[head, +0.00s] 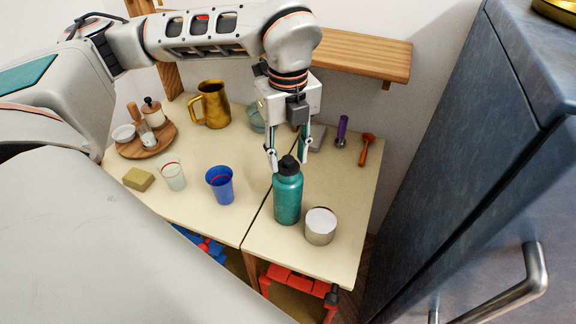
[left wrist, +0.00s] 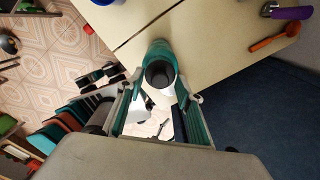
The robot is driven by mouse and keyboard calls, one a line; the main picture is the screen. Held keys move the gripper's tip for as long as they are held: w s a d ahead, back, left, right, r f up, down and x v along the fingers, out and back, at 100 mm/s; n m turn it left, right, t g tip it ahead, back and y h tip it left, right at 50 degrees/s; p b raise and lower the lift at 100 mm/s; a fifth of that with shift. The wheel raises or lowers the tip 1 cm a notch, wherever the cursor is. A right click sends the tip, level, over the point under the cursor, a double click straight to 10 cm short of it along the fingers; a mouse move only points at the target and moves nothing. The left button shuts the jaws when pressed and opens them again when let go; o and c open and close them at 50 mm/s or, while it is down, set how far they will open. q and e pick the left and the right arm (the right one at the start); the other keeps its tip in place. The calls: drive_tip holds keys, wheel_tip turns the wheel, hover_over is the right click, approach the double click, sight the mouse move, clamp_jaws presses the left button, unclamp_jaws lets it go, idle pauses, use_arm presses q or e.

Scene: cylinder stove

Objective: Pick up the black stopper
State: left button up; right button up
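The black stopper (head: 288,165) is the cap on top of a teal bottle (head: 287,197), which stands upright on the pale table. In the left wrist view the stopper (left wrist: 160,73) shows as a dark round top on the teal bottle (left wrist: 158,52). My left gripper (head: 289,160) points down over the bottle with its fingers spread to either side of the stopper. In the left wrist view the gripper (left wrist: 162,85) is open, and I cannot tell whether a finger touches the stopper. My right gripper is in neither view.
A metal tin (head: 320,226) stands close to the right of the bottle. A blue cup (head: 220,185), a clear glass (head: 173,176) and a brass pitcher (head: 211,105) stand to the left. A wooden shelf (head: 365,54) is on the wall behind. A dark cabinet (head: 470,170) stands at right.

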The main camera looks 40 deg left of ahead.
use_arm(q)
drive_tip(key=c, duration=0.8)
drive_tip(key=shift+o, duration=0.2)
drive_tip(key=shift+r, duration=0.1)
